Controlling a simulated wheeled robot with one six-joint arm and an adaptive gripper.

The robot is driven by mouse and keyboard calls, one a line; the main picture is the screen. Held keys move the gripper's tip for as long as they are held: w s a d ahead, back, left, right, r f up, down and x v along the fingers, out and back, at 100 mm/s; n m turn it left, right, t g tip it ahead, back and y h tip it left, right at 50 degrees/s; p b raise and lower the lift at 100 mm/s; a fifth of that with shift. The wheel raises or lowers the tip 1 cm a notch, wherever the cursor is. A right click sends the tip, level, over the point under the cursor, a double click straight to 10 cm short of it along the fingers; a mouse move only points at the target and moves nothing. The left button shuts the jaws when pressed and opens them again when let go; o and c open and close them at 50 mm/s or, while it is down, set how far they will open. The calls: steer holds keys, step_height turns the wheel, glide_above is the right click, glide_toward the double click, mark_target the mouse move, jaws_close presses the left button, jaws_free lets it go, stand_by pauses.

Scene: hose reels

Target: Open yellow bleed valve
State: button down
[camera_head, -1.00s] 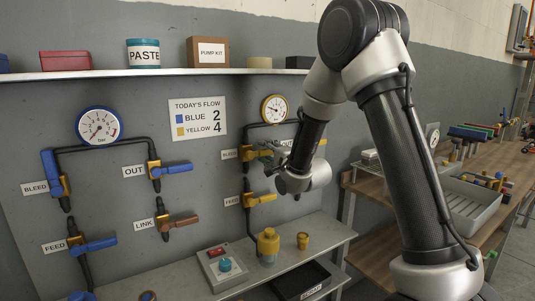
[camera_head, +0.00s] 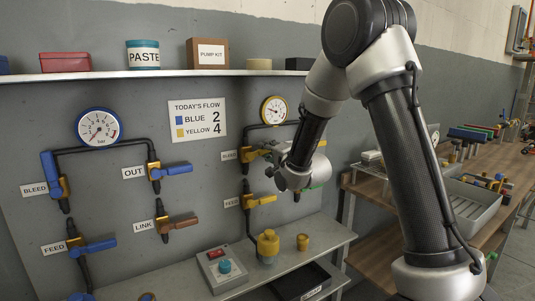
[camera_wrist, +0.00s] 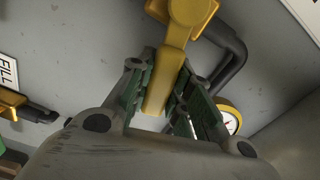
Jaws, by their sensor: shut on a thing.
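The yellow bleed valve (camera_head: 246,154) is on the upper part of the yellow line, beside its BLEED label. Its yellow handle points right, toward my gripper (camera_head: 272,151). In the wrist view, the yellow handle (camera_wrist: 164,78) lies between the green-padded fingers of my gripper (camera_wrist: 168,92), which are shut on it. The handle's end is between the pads, and the valve body (camera_wrist: 190,12) is at the top edge. My wrist hides part of the panel to the right of the valve in the head view.
The yellow feed valve (camera_head: 260,200) is just below my wrist. The yellow gauge (camera_head: 274,110) is above the bleed valve; a black pipe (camera_wrist: 232,60) runs close to my fingers. The blue line's valves are to the left. A lower shelf holds a control box (camera_head: 220,268).

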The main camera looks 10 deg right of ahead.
steer(key=r+n, duration=0.1)
steer(key=n, duration=0.1)
steer(key=a+r+n, duration=0.1)
steer(key=n, duration=0.1)
steer(key=shift+s+r+n, duration=0.15)
steer(key=shift+r+n, duration=0.1)
steer(key=shift+n, duration=0.05)
steer(key=n, duration=0.1)
steer(key=a+r+n, duration=0.1)
steer(key=n, duration=0.1)
steer(key=shift+s+a+r+n, duration=0.25)
steer(key=shift+n, duration=0.05)
steer(key=n, duration=0.1)
steer(key=a+n, duration=0.1)
steer(key=a+r+n, duration=0.1)
steer(key=n, duration=0.1)
steer(key=shift+s, duration=0.35)
steer(key=shift+s+a+n, duration=0.15)
steer(key=shift+a+n, duration=0.3)
steer(key=shift+n, duration=0.35)
steer(key=shift+s+a+n, duration=0.15)
steer(key=shift+a+n, duration=0.25)
steer(key=shift+n, duration=0.4)
steer(key=c, duration=1.3)
jaws_free()
steer(key=shift+c, duration=0.2)
steer(key=shift+o, duration=0.3)
steer(key=shift+r, duration=0.1)
